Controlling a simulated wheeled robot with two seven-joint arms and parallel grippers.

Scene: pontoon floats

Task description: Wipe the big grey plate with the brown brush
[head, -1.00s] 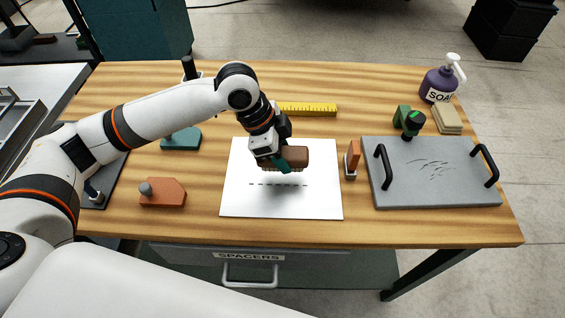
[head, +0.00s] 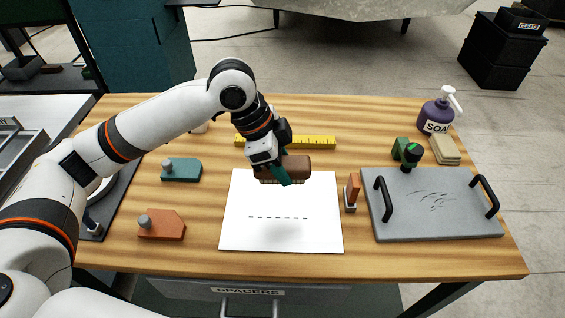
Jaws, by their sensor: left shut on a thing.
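The big grey plate (head: 430,222) lies at the right of the wooden table. It has two black handles and dark scratch-like marks near its middle. The brown brush (head: 296,166) has pale bristles along its underside. My left gripper (head: 285,172) is shut on the brush and holds it over the far edge of a white sheet, left of the plate and apart from it. One teal finger covers part of the brush. My right gripper is not in view.
The white sheet (head: 281,230) bears a dashed line. A green tool (head: 407,152), a beige sponge (head: 445,150) and a purple soap bottle (head: 436,115) stand behind the plate. A yellow ruler (head: 310,142) lies behind the sheet.

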